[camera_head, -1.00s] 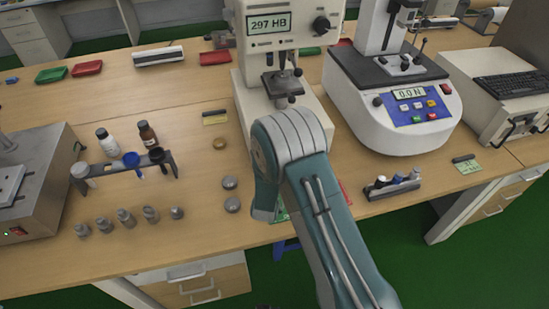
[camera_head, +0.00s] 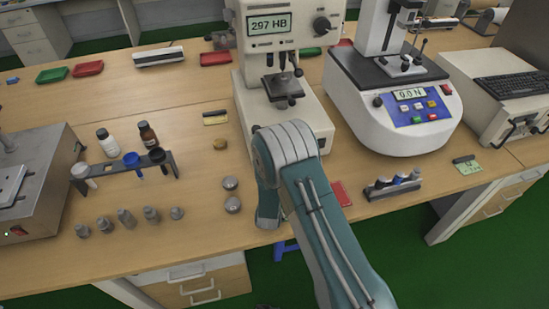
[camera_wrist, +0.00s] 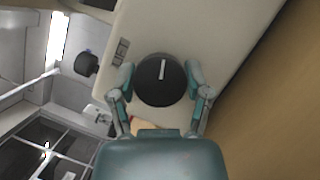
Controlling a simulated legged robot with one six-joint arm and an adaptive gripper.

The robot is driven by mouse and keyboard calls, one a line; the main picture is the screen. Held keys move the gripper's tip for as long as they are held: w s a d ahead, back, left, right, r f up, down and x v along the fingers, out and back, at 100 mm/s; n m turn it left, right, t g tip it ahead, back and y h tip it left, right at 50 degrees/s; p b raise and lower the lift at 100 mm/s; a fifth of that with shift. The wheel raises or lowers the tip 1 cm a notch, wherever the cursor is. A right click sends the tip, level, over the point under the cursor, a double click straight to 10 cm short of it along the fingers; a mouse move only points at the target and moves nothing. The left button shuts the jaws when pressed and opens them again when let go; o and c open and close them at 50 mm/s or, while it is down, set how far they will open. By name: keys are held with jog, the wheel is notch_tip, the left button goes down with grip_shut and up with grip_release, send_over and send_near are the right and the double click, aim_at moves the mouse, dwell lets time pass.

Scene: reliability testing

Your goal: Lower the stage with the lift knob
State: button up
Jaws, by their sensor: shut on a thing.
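The hardness tester (camera_head: 250,70) is a cream machine whose display reads 297 HB. Its dark stage (camera_head: 283,87) sits beneath the head, with a gap between them. In the wrist view, the lift knob (camera_wrist: 159,81) is a round black knob with a white pointer line, beside a LIFT label on the cream housing. My gripper (camera_wrist: 161,78) has one finger on each side of the knob and is shut on it. In the head view, my arm hides the knob and gripper.
A force tester (camera_head: 395,105) reading 0.0 N stands to the right. A small holder (camera_head: 392,186) is near the front edge, right of my arm.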

jog(key=shift+s+a+f+n, duration=0.1)
jog(key=shift+s+f+n, duration=0.05)
jog(key=shift+f+n, duration=0.2)
jog(key=o, duration=1.2)
jog(key=shift+c, duration=0.2)
jog(key=shift+a, duration=0.15)
jog(key=shift+r, duration=0.1)
jog(key=shift+r, duration=0.1)
